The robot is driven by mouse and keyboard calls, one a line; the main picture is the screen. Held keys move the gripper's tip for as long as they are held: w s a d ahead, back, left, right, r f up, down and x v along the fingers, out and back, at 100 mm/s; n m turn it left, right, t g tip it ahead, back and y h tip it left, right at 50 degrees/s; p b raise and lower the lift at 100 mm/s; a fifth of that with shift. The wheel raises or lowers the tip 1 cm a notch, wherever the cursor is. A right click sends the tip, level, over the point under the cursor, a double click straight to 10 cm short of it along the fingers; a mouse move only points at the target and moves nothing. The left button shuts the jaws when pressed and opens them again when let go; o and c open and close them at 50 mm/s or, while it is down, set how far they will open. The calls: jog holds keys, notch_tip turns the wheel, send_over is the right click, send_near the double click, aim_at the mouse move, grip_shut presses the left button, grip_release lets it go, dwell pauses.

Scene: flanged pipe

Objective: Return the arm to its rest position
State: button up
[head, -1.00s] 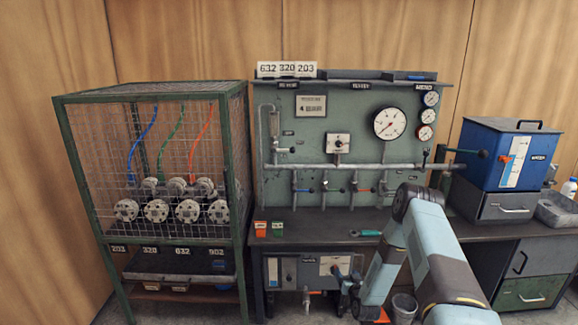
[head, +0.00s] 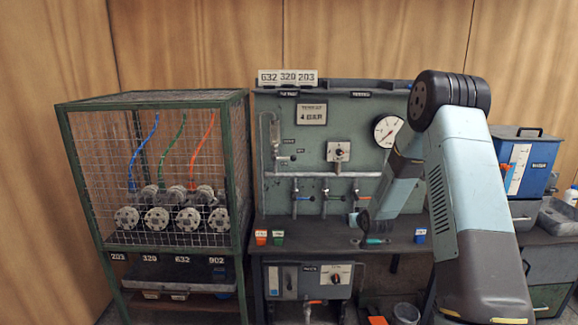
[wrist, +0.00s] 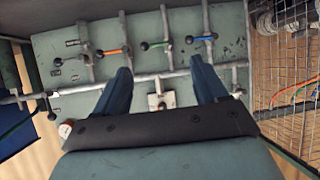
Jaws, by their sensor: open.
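My arm is in the head view, with its elbow raised at the right in front of the pipe panel (head: 350,120). The forearm slopes down and left from the elbow. My gripper (head: 361,219) is at its low end, small and partly hidden, in front of the panel's lower part and near the bench top (head: 330,228). In the wrist view my gripper (wrist: 163,75) shows two blue fingers spread apart with nothing between them. The panel's pipes and small coloured valve handles (wrist: 160,45) lie beyond the fingers, and the picture is upside down.
A wire cage (head: 170,170) with flanged parts stands at the left. A blue tank (head: 535,160) stands at the right.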

jog(key=s+r+g+h, duration=0.1)
jog(key=s+r+g, duration=0.1)
jog(key=s+r, duration=0.9)
jog(key=s+r+g+h, duration=0.1)
jog(key=s+r, duration=0.8)
jog(key=r, duration=0.5)
jog(key=s+r+g, duration=0.1)
jog(key=s+r, duration=0.2)
jog(key=s, duration=1.2)
jog(key=s+a+r+m+g, duration=0.1)
jog(key=s+r+g, duration=0.1)
jog(key=s, duration=1.4)
jog(key=shift+s+a+r+g+y, duration=0.2)
jog(key=shift+a+r+g+y, duration=0.1)
jog(key=shift+r, duration=0.25)
